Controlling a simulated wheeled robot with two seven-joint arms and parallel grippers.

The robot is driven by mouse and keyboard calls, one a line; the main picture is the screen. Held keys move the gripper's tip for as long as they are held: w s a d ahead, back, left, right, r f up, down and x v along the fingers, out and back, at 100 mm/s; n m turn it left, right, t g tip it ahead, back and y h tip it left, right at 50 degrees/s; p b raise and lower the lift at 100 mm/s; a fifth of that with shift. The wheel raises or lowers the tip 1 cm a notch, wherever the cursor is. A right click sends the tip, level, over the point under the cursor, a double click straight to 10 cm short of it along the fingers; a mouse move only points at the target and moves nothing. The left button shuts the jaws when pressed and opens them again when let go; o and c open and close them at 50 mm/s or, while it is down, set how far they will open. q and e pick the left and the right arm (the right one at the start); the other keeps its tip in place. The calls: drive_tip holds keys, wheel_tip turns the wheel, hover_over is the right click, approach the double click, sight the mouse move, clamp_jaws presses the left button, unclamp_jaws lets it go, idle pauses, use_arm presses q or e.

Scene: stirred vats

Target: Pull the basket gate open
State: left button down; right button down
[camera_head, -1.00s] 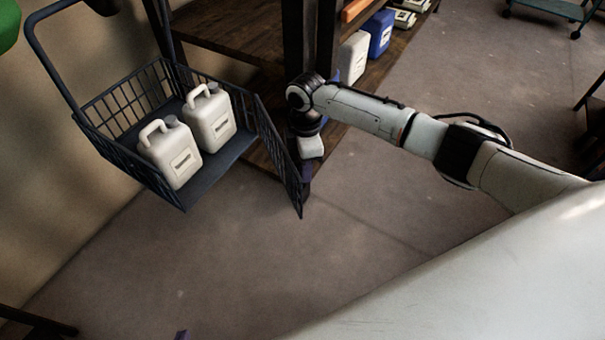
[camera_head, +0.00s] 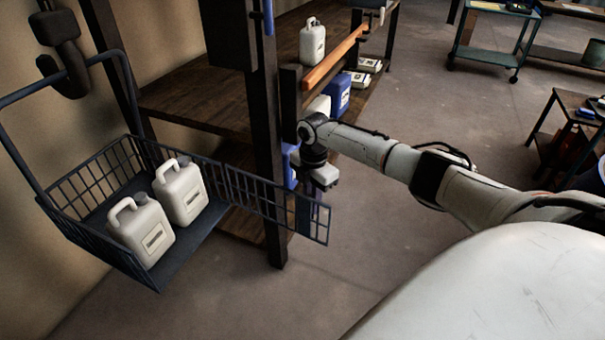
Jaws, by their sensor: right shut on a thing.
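The dark wire basket (camera_head: 110,262) hangs at the left, its near right side open. Its gate (camera_head: 262,195) is swung wide outward, nearly in line with the basket's back side, and its free end points right. My right gripper (camera_head: 313,208) is at the gate's free end, shut on the gate there; the exact grip is small and partly hidden by the wrist. Two white jerrycans, one nearer (camera_head: 142,232) and one farther (camera_head: 181,192), stand upright in the basket. My left gripper is not in view.
A dark post (camera_head: 270,130) of the wooden shelf (camera_head: 200,100) stands just behind the gate. A white jerrycan (camera_head: 312,42) and a blue one (camera_head: 337,95) are on the shelves. Carts stand at the upper right. The floor (camera_head: 230,305) in front is clear.

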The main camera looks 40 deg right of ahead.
drive_tip(key=shift+w, duration=0.1)
drive_tip(key=c, duration=1.8)
unclamp_jaws()
drive_tip(key=shift+o, duration=0.2)
drive_tip(key=shift+r, duration=0.1)
wheel_tip(320, 180, up, 10)
drive_tip(key=shift+r, duration=0.1)
